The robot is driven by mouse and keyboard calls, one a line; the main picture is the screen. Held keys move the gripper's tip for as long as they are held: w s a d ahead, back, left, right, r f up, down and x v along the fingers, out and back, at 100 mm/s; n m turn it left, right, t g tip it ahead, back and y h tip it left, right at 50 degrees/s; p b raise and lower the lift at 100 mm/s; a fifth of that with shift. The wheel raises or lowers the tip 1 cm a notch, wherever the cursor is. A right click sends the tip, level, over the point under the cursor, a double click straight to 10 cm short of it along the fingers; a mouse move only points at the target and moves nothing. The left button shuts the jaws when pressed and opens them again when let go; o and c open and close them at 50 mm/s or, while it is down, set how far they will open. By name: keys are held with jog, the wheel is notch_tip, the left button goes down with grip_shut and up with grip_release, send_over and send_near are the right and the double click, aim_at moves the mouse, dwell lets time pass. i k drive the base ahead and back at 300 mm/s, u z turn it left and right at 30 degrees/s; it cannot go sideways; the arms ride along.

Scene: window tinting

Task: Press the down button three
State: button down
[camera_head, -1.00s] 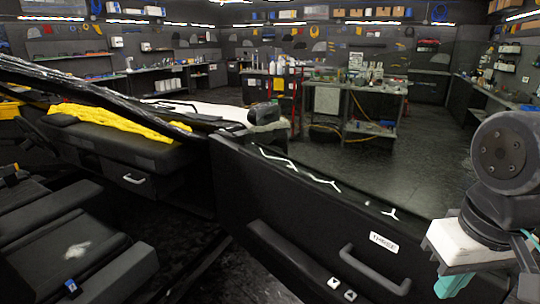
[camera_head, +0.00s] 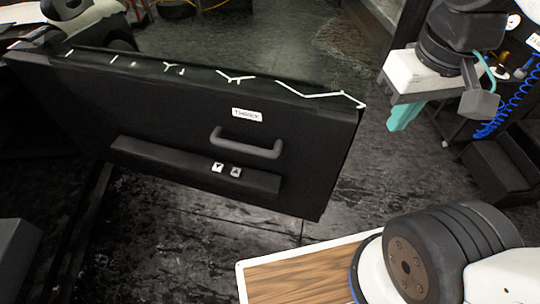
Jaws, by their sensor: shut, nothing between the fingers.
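A black car door panel (camera_head: 75,95) stands open across the left and middle of the head view, its window broken to a jagged edge. A white label (camera_head: 247,115) on it seems to read THREE. Below its grey handle (camera_head: 248,146), on the armrest ledge, are two small buttons side by side. The down button (camera_head: 218,167) is white with a dark down triangle; the up button (camera_head: 236,172) is greyer. My gripper (camera_head: 396,124) has teal fingers, is shut and empty, and hangs at upper right, beyond the panel's right end and apart from the buttons.
Bare dark floor (camera_head: 185,235) lies below the door panel. At far right stand a dark stepped unit (camera_head: 500,165) and a coiled blue hose (camera_head: 495,118). Part of a car seat or interior shows at the lower left (camera_head: 20,255).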

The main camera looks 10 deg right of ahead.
aim_at(236, 171)
jog(key=z, duration=0.1)
jog(key=k, duration=1.05)
jog(key=u, duration=0.95)
jog(key=i, duration=0.5)
jog(key=u, duration=0.05)
